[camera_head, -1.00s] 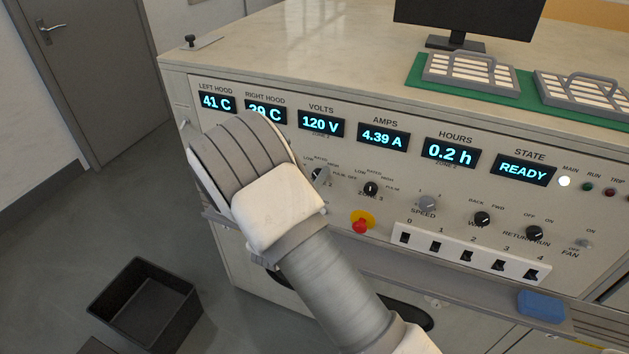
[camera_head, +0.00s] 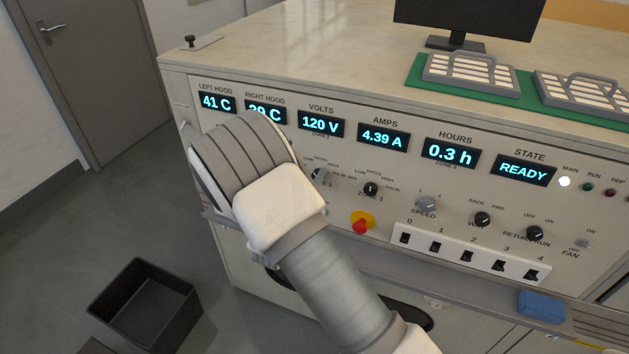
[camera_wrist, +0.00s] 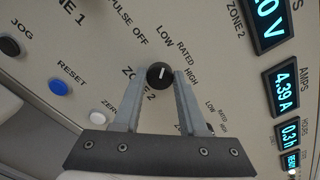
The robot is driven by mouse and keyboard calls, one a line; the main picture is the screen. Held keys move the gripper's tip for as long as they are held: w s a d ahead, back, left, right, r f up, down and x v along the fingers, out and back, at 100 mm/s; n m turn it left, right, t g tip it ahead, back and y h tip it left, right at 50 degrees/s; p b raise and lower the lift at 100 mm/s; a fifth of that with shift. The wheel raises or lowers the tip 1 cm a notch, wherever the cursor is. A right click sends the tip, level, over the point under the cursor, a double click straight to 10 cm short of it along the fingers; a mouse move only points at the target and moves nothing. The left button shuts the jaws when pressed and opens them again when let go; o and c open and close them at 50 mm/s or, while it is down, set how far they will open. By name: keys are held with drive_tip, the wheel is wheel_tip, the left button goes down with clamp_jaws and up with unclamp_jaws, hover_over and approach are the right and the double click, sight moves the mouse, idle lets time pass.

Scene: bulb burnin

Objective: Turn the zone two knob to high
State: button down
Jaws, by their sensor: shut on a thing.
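The zone two knob (camera_wrist: 160,76) is round and black with a white pointer line, on the cream panel. My gripper (camera_wrist: 160,80) has one grey finger on each side of it in the wrist view and is shut on it. The pointer line points up in that view, roughly toward the LOW label, with RATED and HIGH further clockwise. PULSE and OFF are at the upper left.
The zone three knob (camera_head: 371,188) is just right of my wrist, with a red emergency button (camera_head: 360,226) below. A blue reset button (camera_wrist: 60,88) and white button (camera_wrist: 98,118) show in the wrist view. A rail (camera_head: 440,278) runs along the panel's lower edge.

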drive_tip(key=shift+m, duration=0.3)
drive_tip(key=m+b, duration=1.2)
drive_tip(key=m, duration=0.2)
drive_tip(key=shift+f+m+b, duration=0.1)
drive_tip(key=shift+m+b, duration=0.25)
drive_tip(key=shift+m, duration=0.05)
idle(0.3)
drive_tip(key=shift+c, duration=2.2)
unclamp_jaws()
drive_tip(key=shift+s, duration=0.15)
